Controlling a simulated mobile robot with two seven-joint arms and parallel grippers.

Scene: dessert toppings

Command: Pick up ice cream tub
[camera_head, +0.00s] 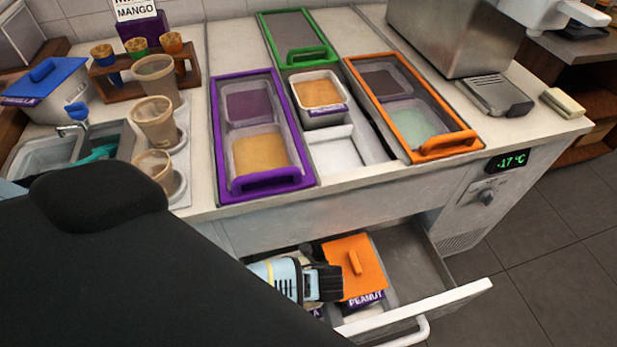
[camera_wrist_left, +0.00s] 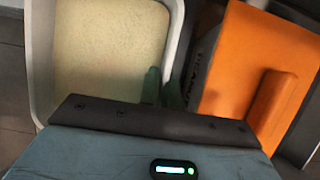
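An open white ice cream tub (camera_wrist_left: 105,50) with pale cream-yellow contents fills the left of the wrist view. In the head view my arm hides most of it; a scrap of purple label shows below the gripper. My left gripper (camera_head: 322,283) is low inside the open drawer. In the wrist view its two fingers (camera_wrist_left: 163,90) sit close together, one on each side of the tub's right wall, and look shut on it. A tub with an orange lid (camera_head: 356,268), labelled PEANUT, stands right beside the gripper; the lid also fills the right of the wrist view (camera_wrist_left: 250,60). My right gripper is out of view.
The drawer (camera_head: 425,255) is pulled out, with free room at its right. On the counter are purple (camera_head: 220,150), green (camera_head: 267,30) and orange (camera_head: 362,110) framed lids, an open tub (camera_head: 322,115), an empty white slot (camera_head: 335,150) and clear cups (camera_head: 155,120).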

